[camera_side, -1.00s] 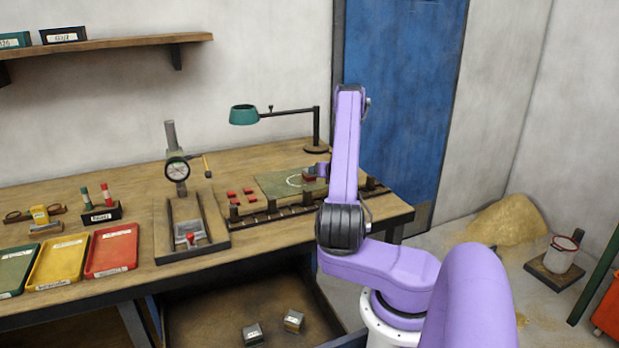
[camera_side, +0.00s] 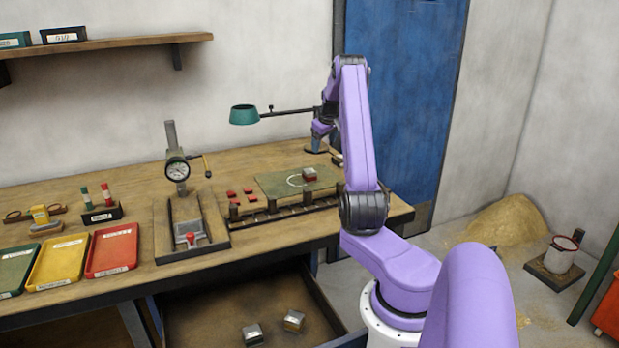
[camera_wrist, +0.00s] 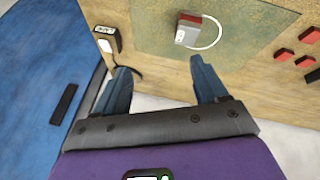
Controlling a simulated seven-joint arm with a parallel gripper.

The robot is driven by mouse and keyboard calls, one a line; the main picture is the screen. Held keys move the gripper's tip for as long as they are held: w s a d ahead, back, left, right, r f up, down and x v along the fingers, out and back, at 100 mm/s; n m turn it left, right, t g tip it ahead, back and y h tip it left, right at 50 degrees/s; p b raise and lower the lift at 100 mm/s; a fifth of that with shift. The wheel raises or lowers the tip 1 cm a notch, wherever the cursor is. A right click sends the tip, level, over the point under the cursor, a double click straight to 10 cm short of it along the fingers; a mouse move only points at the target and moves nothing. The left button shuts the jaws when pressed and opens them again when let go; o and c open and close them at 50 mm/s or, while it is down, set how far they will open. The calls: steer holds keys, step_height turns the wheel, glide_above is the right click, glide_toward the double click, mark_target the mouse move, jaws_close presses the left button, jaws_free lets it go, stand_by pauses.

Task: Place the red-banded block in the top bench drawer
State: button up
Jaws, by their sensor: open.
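The red-banded block (camera_side: 309,174), grey with a red side, sits on the green mat (camera_side: 272,185) on the bench, at the edge of a white ring. In the wrist view the block (camera_wrist: 188,30) lies ahead of my gripper (camera_wrist: 160,72), nearer its right finger. My gripper is open and empty, with nothing between its fingers and clear space before the block. In the side view my gripper end is partly hidden by my arm, above the back right of the bench. The bench drawer (camera_side: 190,335) stands pulled out and holds two small metal blocks (camera_side: 252,333) (camera_side: 293,320).
A lamp (camera_side: 244,115) stands behind the mat, close to my arm. Several red pieces (camera_side: 232,194) lie left of the mat, behind a dark rail (camera_side: 285,211). A dial gauge stand (camera_side: 177,170) and coloured trays (camera_side: 112,250) stand farther left.

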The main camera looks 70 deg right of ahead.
mark_target(310, 170)
steer(key=w+f+m, duration=0.1)
steer(key=w+f, duration=0.1)
steer(key=f, duration=0.2)
steer(key=w+d+f+m+y, duration=0.1)
steer(key=w+f, duration=0.1)
steer(key=f, duration=0.3)
steer(key=w+d+f+m, duration=0.1)
steer(key=w+f, duration=0.1)
steer(key=f, duration=0.2)
steer(key=shift+f+m+y, duration=0.3)
steer(key=shift+f+m, duration=0.1)
steer(key=c, duration=1.3)
steer(key=shift+r, duration=0.1)
jaws_close()
